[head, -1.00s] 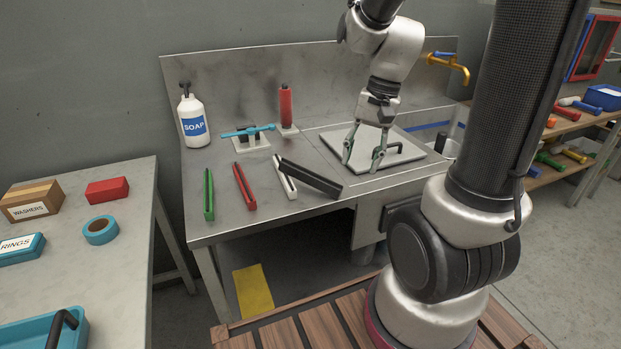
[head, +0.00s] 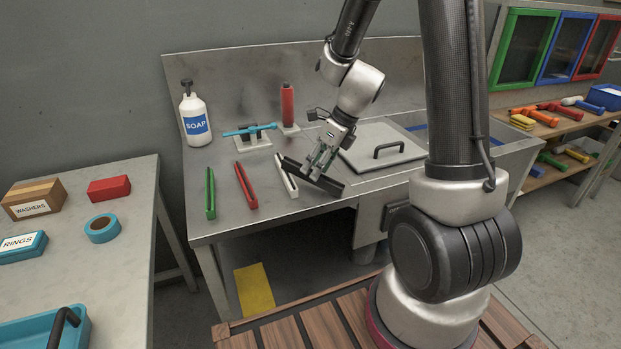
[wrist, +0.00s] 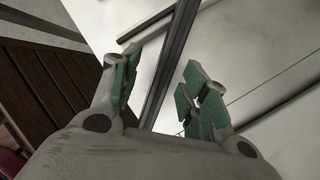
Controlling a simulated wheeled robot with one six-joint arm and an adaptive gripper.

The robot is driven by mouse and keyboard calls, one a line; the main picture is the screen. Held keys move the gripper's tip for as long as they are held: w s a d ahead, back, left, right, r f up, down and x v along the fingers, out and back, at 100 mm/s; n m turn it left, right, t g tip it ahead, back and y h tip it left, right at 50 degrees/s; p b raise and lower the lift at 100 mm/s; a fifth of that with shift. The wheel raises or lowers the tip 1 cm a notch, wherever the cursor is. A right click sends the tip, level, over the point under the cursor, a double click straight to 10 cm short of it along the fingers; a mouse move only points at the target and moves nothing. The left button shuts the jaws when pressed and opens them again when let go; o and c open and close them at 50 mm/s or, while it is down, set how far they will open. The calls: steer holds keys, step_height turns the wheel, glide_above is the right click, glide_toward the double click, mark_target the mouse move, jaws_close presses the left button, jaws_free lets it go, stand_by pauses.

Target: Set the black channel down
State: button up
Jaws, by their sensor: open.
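The black channel (head: 331,185) lies slantwise at the front of the steel bench, its far left end by the white channel (head: 287,178). I cannot tell whether it rests partly on the white one. My gripper (head: 320,172) is over its middle, fingers pointing down. In the wrist view the black channel (wrist: 177,52) runs between the two open green-padded fingers of my gripper (wrist: 160,85), with a gap visible on the right side. Finger contact on the left is unclear.
A red channel (head: 246,187) and a green channel (head: 210,194) lie to the left. Behind are a soap bottle (head: 195,118), a blue tool on a stand (head: 250,129) and a red bottle (head: 288,106). A grey lid with a handle (head: 372,153) lies right.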

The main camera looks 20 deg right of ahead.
steer(key=x, duration=0.2)
steer(key=shift+w+a+f, duration=0.1)
steer(key=shift+w+f, duration=0.05)
steer(key=shift+f, duration=0.15)
jaws_close()
